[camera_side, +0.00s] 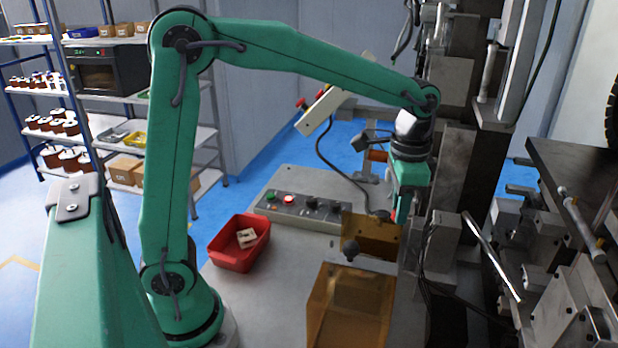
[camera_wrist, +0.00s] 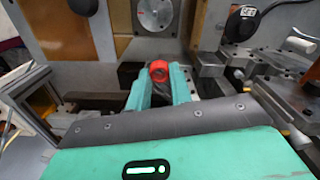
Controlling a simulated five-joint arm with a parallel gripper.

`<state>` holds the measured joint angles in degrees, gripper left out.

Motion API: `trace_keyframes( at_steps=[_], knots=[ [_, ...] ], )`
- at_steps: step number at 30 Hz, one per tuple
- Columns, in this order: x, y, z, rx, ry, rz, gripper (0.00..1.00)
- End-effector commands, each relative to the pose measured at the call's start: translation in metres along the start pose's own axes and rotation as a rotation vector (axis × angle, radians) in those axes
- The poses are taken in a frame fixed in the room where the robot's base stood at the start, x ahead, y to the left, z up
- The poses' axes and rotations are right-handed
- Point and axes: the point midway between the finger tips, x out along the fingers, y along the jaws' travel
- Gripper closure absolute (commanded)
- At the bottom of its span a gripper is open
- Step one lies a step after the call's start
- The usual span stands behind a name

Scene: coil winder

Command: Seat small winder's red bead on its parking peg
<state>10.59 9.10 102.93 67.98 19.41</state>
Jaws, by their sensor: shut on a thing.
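My gripper (camera_wrist: 158,78) is shut on the red bead (camera_wrist: 157,68), which shows between the two green fingertips in the wrist view. In the side view my gripper (camera_side: 404,207) points down beside the dark upright machine column, and the bead cannot be made out there. A round grey metal disc (camera_wrist: 155,14) sits in the machine face beyond the bead in the wrist view. I cannot pick out the parking peg for certain in either view.
An amber box-like cover (camera_side: 350,308) stands at the front of the grey bench. A red bin (camera_side: 226,262) with pale pieces and a button panel (camera_side: 300,212) lie to the left. Dark metal machine parts (camera_side: 560,290) crowd the right side.

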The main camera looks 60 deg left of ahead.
Motion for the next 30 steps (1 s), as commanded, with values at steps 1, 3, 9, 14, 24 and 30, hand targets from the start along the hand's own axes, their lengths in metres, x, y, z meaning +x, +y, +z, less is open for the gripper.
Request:
trace_keyframes(
  at_steps=[1,3,9,14,24,30],
  knots=[
    [0.000,0.000,0.000,0.000,0.000,0.000,0.99],
    [0.000,0.000,0.000,0.000,0.000,0.000,0.99],
    [0.000,0.000,0.000,0.000,0.000,0.000,0.99],
    [-0.004,-0.001,0.000,0.000,0.001,0.000,0.99],
    [-0.046,-0.001,-0.001,0.000,0.004,-0.001,0.99],
    [-0.050,-0.025,0.011,-0.055,-0.001,0.000,0.99]
  ],
)
